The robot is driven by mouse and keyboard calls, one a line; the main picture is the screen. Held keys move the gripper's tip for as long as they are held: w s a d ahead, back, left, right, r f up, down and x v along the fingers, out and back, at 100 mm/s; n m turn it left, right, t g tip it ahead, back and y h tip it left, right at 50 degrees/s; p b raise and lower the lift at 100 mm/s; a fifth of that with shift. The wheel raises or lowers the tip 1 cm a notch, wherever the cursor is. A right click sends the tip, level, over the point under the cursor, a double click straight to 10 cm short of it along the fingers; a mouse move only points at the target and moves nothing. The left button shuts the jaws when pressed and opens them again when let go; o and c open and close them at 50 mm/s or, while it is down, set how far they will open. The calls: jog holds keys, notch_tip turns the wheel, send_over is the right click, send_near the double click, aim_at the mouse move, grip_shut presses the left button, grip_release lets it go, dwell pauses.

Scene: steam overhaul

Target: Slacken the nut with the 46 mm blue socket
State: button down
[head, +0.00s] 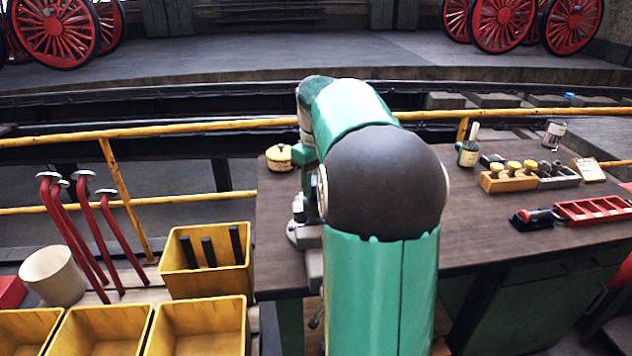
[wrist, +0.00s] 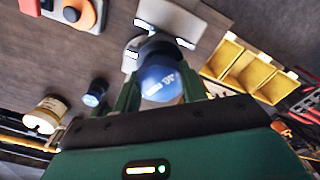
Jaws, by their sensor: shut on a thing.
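In the wrist view a blue socket (wrist: 160,84) with a white marking sits between the two fingers of my gripper (wrist: 160,92), which is shut on it. The marking is too small to read surely. Directly beyond the socket is a grey metal fixture (wrist: 180,18) with bright edges on the bench. The socket's far end overlaps a dark round part there; I cannot tell whether it touches. The nut is not visible, perhaps hidden behind the socket. In the head view my arm hides the gripper and socket; part of a grey base (head: 303,236) shows beside it.
A dark bottle (head: 468,153), a wooden block (head: 507,183) and a red tray (head: 594,210) are on the right. Yellow bins (head: 205,325) lie left.

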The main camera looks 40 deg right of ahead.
jog(key=shift+m, duration=0.3)
jog(key=shift+r, duration=0.25)
jog(key=shift+r, duration=1.85)
jog(key=shift+r, duration=0.15)
jog(key=shift+r, duration=1.85)
